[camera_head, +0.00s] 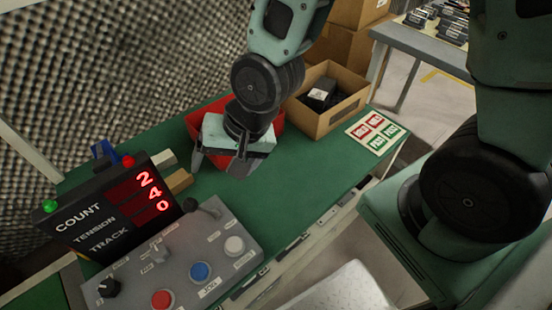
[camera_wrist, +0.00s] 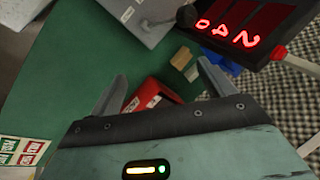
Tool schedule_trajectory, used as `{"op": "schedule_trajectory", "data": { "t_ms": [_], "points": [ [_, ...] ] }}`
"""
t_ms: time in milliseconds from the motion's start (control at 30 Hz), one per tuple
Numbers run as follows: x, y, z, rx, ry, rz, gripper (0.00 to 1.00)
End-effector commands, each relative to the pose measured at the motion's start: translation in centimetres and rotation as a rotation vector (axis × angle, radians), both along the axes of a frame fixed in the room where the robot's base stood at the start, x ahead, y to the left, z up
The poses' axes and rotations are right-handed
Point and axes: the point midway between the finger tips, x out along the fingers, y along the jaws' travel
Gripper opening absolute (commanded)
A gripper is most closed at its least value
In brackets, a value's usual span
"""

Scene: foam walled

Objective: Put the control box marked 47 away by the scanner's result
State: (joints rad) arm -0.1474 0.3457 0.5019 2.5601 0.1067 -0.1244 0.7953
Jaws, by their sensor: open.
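My gripper (camera_head: 218,165) is open above the green table, in front of a red bin (camera_head: 193,125). In the wrist view, its two fingers (camera_wrist: 160,72) are spread. A small part of a red thing (camera_wrist: 150,92) with a white label shows between and below them; I cannot tell whether it is the bin. A cardboard box (camera_head: 345,112) behind and right of the gripper holds a dark item (camera_head: 320,94) with a pale label. I can read no 47 on anything. No scanner is clearly recognisable. The gripper hides part of the bin and the table below.
A grey button panel (camera_head: 185,262) and a dark display (camera_head: 112,212) reading 2, 4, 0 stand at the front left. Small wooden blocks (camera_head: 179,181) lie beside the display. A red-and-green label card (camera_head: 377,131) lies on the right; bare green table (camera_head: 300,185) is nearer.

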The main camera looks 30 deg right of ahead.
Motion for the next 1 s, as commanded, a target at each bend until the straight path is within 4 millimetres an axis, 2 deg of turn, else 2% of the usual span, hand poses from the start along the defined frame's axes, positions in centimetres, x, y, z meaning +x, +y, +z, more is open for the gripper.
{"op": "schedule_trajectory", "data": {
  "t_ms": [33,200,400,567,867,1000],
  "points": [
    [-1.2,-0.2,1.4,-0.064,-0.019,0.127,0.82],
    [-5.7,-1.9,5.1,-0.256,-0.019,0.541,0.82],
    [-9.6,-3.8,8.3,-0.367,0.009,0.866,0.82],
    [-10.9,-4.5,9.1,-0.391,0.024,0.962,0.82],
    [-10.9,-4.6,9.3,-0.392,0.026,0.968,0.82],
    [-10.9,-4.5,10.8,-0.392,0.027,0.967,0.82]
  ]
}}
